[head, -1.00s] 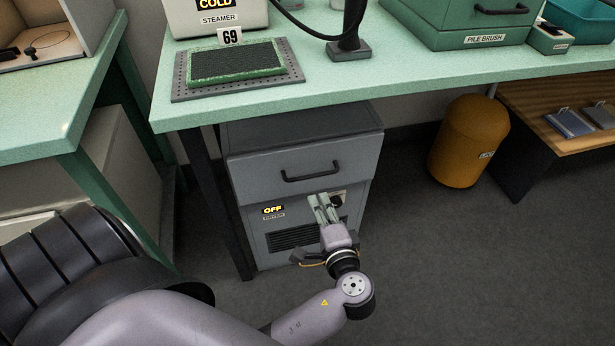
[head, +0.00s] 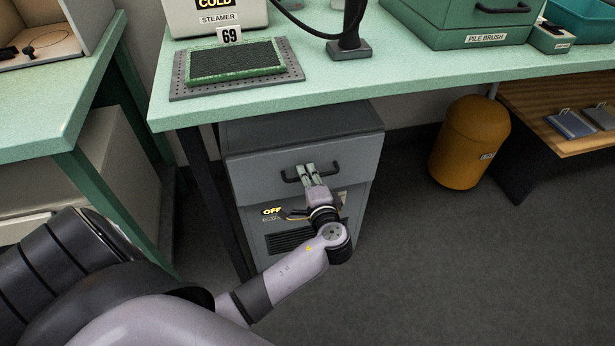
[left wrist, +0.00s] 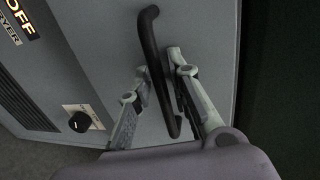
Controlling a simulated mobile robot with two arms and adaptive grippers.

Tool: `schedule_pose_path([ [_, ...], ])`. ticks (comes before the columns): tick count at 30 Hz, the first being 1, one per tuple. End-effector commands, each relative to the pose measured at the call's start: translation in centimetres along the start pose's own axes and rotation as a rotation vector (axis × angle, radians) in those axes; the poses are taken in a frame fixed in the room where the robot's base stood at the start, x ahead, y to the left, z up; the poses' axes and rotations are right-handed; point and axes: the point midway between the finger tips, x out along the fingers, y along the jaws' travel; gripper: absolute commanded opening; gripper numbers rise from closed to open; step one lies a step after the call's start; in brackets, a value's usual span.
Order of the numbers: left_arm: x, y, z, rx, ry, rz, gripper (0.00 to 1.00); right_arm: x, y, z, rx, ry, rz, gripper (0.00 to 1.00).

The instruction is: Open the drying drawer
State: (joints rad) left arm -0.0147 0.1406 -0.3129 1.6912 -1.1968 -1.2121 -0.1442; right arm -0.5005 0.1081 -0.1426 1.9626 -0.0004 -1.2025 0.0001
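The grey cabinet under the bench has a drawer (head: 255,180) across its upper front, and its front looks closed. A dark bar handle (head: 290,178) is fixed to the drawer front and also shows in the left wrist view (left wrist: 151,45). My left gripper (head: 308,168) is at the handle. In the left wrist view its two fingers (left wrist: 160,68) stand apart, one on each side of the bar, with the bar passing between them. The fingers hide part of the handle in the head view. My right gripper is not in view.
An OFF display (head: 271,211), a vent (head: 288,241) and a black knob (left wrist: 79,122) are on the cabinet below the drawer. The green bench top (head: 390,95) overhangs the cabinet. An orange bin (head: 468,145) stands to the right. The floor (head: 430,260) before the cabinet is clear.

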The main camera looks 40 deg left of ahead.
Motion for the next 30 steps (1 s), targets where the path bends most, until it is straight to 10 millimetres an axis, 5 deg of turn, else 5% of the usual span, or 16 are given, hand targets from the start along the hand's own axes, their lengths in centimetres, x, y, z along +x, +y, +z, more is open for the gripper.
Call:
schedule_pose_path([
  [9,-0.03,0.02,0.01,0.000,0.000,0.000,0.00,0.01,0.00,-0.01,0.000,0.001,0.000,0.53],
  [30,-0.06,0.07,0.01,0.001,0.000,0.001,0.00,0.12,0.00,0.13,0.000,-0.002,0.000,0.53],
])
